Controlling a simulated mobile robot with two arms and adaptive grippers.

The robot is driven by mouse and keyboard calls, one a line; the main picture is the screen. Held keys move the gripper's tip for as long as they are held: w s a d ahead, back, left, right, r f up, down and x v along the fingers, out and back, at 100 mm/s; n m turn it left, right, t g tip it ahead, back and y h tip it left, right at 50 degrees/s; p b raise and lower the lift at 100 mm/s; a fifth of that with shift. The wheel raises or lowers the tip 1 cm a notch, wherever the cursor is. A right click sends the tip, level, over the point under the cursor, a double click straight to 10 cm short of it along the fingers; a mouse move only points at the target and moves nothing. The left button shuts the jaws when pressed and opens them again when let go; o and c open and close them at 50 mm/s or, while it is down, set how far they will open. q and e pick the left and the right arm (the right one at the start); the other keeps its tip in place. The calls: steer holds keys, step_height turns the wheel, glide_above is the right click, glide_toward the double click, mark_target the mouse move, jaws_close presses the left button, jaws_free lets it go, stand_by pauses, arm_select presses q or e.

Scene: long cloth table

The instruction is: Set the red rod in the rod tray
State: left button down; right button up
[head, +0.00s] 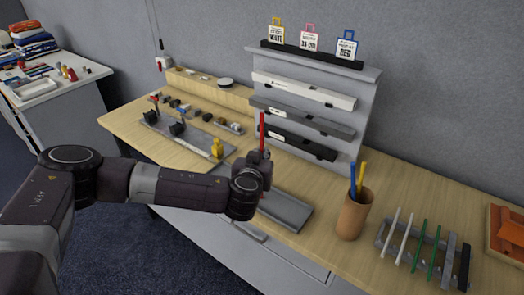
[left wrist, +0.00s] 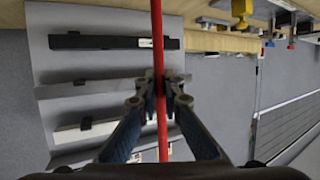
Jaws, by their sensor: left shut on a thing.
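The red rod (head: 262,128) stands upright in my left gripper (head: 263,155), above the table's middle. In the left wrist view, the two fingertips of the left gripper (left wrist: 160,90) are closed around the red rod (left wrist: 158,40). The rod shows above and below the fingers there. A grey slotted tray (head: 449,247) at the right of the table has two white and two green rods lying across it; it looks like the rod tray. The left gripper is well to the left of it. My right gripper is not in view.
A brown cup (head: 354,215) with blue and yellow rods stands between the gripper and the slotted tray. A flat grey plate (head: 285,210) lies below the gripper. A shelf rack (head: 368,95) with bars rises behind. An orange box (head: 507,235) is at far right.

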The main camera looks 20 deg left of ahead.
arm_select(q)
steer(key=shift+f, duration=0.2)
steer(key=c, duration=2.1)
jaws_free()
steer(key=shift+r, duration=0.1)
steer(key=b+v, duration=0.4)
steer(key=v, duration=0.8)
steer(key=shift+r, duration=0.2)
